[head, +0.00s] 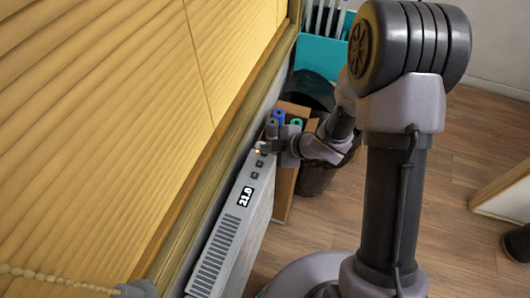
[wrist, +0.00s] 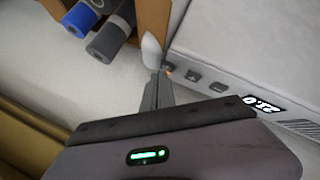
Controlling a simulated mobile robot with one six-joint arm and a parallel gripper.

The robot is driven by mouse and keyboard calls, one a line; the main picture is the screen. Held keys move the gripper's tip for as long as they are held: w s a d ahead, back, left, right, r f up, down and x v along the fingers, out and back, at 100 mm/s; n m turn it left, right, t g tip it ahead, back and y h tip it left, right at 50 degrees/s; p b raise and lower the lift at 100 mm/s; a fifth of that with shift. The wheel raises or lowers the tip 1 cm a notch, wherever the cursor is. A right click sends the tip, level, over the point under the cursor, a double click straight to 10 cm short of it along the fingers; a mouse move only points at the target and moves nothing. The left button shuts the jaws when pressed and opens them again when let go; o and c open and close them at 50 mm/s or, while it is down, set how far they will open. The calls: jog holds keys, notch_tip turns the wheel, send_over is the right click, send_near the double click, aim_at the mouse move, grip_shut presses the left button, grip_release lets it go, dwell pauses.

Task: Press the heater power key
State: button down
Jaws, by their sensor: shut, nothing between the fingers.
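The heater (head: 235,215) is a long pale grey unit below the window. Its top has a lit display (head: 245,196) reading 21.0 and a row of small dark keys. The end key, with a small orange light beside it, I take for the power key (wrist: 168,66). My gripper (head: 266,148) is shut and empty at that end of the heater. In the wrist view its closed fingertips (wrist: 157,76) are right beside the lit key, slightly to its left. I cannot tell whether they touch it. In the head view the gripper partly hides this key.
A cardboard box (head: 284,180) with rolled grey, blue and green items stands just past the heater's end. A rounded white piece (wrist: 151,52) is close to my fingertips. Yellow blinds (head: 110,110) cover the window on the left.

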aim_at(267, 155)
jog(key=shift+f, duration=0.2)
dwell(0.5)
jog(key=shift+r+p, duration=0.45)
jog(key=shift+r, duration=0.15)
notch_tip(267, 155, up, 6)
jog(key=p, duration=0.5)
